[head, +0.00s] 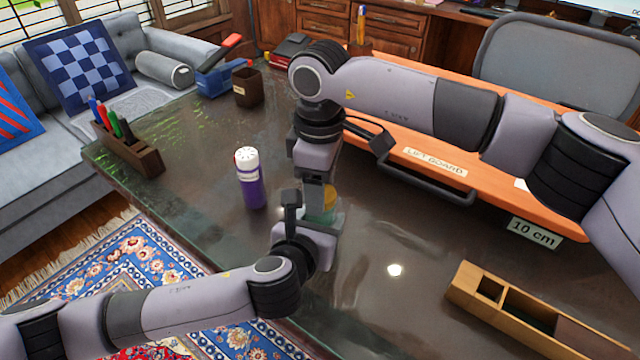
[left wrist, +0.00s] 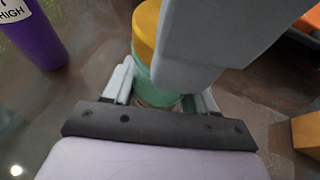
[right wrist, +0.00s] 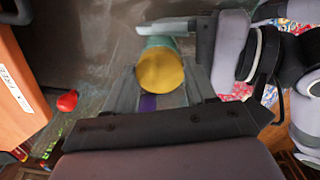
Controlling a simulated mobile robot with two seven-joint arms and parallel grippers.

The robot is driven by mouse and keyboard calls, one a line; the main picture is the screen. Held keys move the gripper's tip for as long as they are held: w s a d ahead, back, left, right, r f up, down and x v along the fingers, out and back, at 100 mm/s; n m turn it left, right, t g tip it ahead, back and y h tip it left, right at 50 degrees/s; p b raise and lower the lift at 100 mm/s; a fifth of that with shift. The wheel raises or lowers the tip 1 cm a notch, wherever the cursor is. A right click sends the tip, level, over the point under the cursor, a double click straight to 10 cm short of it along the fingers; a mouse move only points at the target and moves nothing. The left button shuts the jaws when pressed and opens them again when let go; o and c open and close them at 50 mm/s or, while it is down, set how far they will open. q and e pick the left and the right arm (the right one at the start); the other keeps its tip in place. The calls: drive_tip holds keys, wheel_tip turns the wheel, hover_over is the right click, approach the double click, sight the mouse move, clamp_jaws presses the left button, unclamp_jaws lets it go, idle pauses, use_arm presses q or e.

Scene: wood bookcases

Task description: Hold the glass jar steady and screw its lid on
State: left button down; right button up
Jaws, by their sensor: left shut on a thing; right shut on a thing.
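The glass jar, greenish and see-through, shows in the left wrist view (left wrist: 150,88) and partly in the head view (head: 322,217). Its yellow lid (left wrist: 147,28) sits at the jar's top, also in the right wrist view (right wrist: 160,71); how far it is threaded I cannot tell. My left gripper (head: 316,226) is shut around the jar's body from the near side. My right gripper (head: 326,190) comes down from above and is shut on the lid, its fingers on either side. The grippers hide much of jar and lid in the head view.
A purple bottle with white cap (head: 251,180) stands just left of the grippers. An orange lift board (head: 470,180) with a dark handle lies behind right. A wooden compartment box (head: 475,285) is at front right, a pen holder (head: 135,153) at far left. Table between is clear.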

drive_tip(key=o, duration=1)
drive_tip(key=shift+o, duration=0.2)
drive_tip(key=shift+r, duration=0.1)
drive_tip(key=shift+r, duration=2.2)
drive_tip(key=shift+c, duration=0.5)
